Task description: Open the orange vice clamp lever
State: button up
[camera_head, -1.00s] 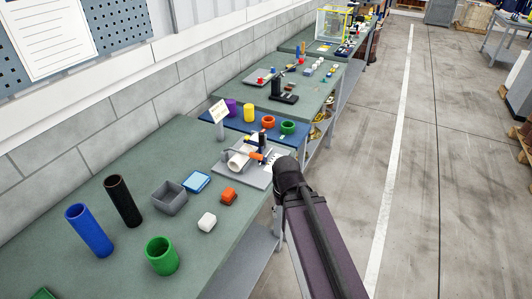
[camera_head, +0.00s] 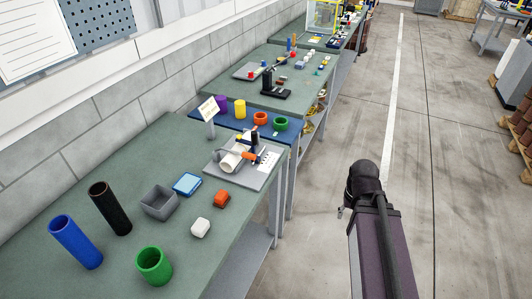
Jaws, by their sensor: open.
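The vice clamp stands on a grey base plate (camera_head: 251,180) at the right front edge of the near green table. Its orange lever (camera_head: 249,156) points to the left toward a white cylinder (camera_head: 231,161) lying on the plate. The clamp's dark upright part (camera_head: 254,138) is behind the lever. Only a small part of my gripper (camera_head: 342,211) shows, at the left side of my arm over the floor. It is open, apart from the lever and to the right of the table; the rest is hidden by my arm.
On the near table (camera_head: 110,180) are a blue tube (camera_head: 75,242), a black tube (camera_head: 110,208), a green cup (camera_head: 154,265), a grey box (camera_head: 160,204), a blue tray (camera_head: 187,184), and red and white blocks. Bare floor lies right of the tables.

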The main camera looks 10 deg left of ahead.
aim_at(247, 155)
jog(key=z, duration=0.55)
jog(key=k, duration=0.95)
jog(key=u, duration=0.85)
jog(key=i, duration=1)
jog(key=z, duration=0.1)
